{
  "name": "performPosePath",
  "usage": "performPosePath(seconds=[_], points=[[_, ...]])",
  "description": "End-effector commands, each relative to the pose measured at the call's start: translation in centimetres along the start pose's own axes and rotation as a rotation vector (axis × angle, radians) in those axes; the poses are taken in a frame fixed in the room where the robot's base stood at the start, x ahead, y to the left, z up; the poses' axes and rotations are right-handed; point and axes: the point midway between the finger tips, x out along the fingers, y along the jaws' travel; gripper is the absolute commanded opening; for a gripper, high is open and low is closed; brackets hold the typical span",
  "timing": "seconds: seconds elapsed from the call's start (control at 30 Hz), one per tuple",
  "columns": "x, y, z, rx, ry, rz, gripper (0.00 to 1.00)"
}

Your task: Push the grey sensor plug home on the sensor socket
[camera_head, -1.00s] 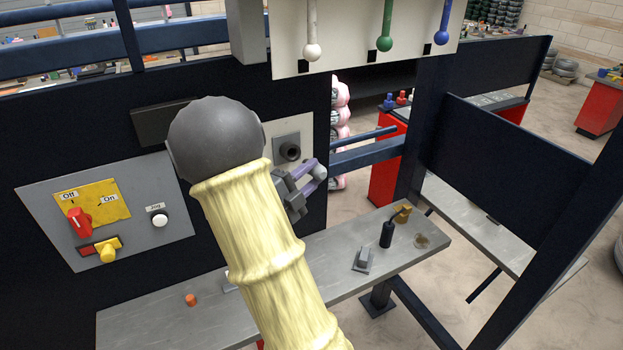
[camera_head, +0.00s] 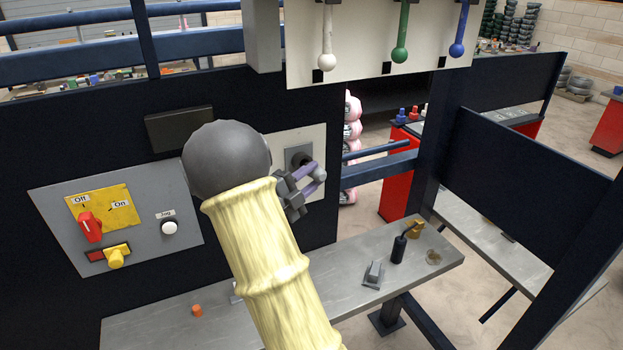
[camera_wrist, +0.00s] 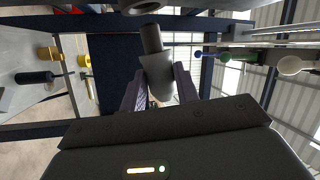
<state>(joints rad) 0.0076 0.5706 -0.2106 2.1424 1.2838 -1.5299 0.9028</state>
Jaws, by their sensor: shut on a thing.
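The grey sensor plug (camera_wrist: 157,75) is clamped between the two purple fingers of my gripper (camera_wrist: 160,88) in the wrist view. Its narrower dark end points to the top of that picture. A dark grey round socket (camera_wrist: 140,7) shows at the top edge there, partly cut off, with a small visible gap to the plug's end. In the head view the sensor socket (camera_head: 298,156) is on a pale plate on the dark wall. My gripper (camera_head: 307,180) is just below and right of it, and the plug (camera_head: 319,174) shows as a small pale end between the fingers.
A grey control panel (camera_head: 120,215) with a red switch and a yellow button is left of my arm. A narrow grey bench (camera_head: 330,290) below carries a grey block, a black handle and an orange piece. Colored levers (camera_head: 400,40) hang above right. My arm hides part of the wall.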

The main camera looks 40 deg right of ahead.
Motion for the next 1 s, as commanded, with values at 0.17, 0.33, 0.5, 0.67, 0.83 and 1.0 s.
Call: performPosePath(seconds=[0.17,0.33,0.5,0.67,0.83,1.0], points=[[0.1,0.1,0.4,0.000,0.001,0.000,0.07],[0.2,0.1,0.8,0.001,0.001,0.000,0.07],[0.1,0.0,1.4,0.001,-0.005,-0.002,0.07],[0.2,0.0,1.7,0.001,-0.005,-0.002,0.07],[0.5,0.0,2.0,0.001,-0.002,-0.001,0.07],[0.6,0.1,2.4,0.000,-0.001,0.000,0.07]])
